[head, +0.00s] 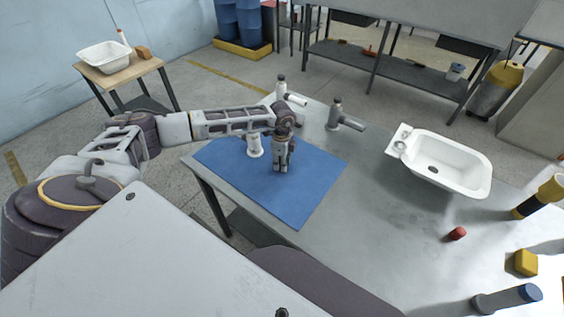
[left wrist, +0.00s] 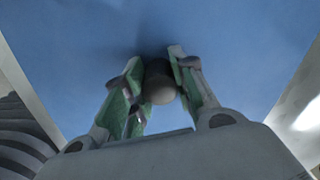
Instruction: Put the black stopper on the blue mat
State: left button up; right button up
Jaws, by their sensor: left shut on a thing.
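The blue mat (head: 298,202) lies flat on the near left part of the grey table, and it fills most of the left wrist view (left wrist: 60,50). My left gripper (head: 281,168) points down over the middle of the mat. In the left wrist view its green-padded fingers (left wrist: 160,85) are closed on a dark rounded thing, the black stopper (left wrist: 160,88). A dark shadow on the mat lies right by the stopper; I cannot tell whether it touches the mat. In the head view the fingers hide the stopper. My right gripper is not in view.
A grey tap-like part (head: 345,119), a red piece (head: 457,233) and a yellow block (head: 525,262) are also on the table.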

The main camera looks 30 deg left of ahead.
pick_arm(q)
jog(key=shift+f, duration=0.2)
jog(key=o, duration=0.9)
jog(key=shift+r, duration=0.15)
notch_tip(320, 180, up, 12)
jog(key=shift+r+b, duration=0.1)
jog(key=shift+b, duration=0.55)
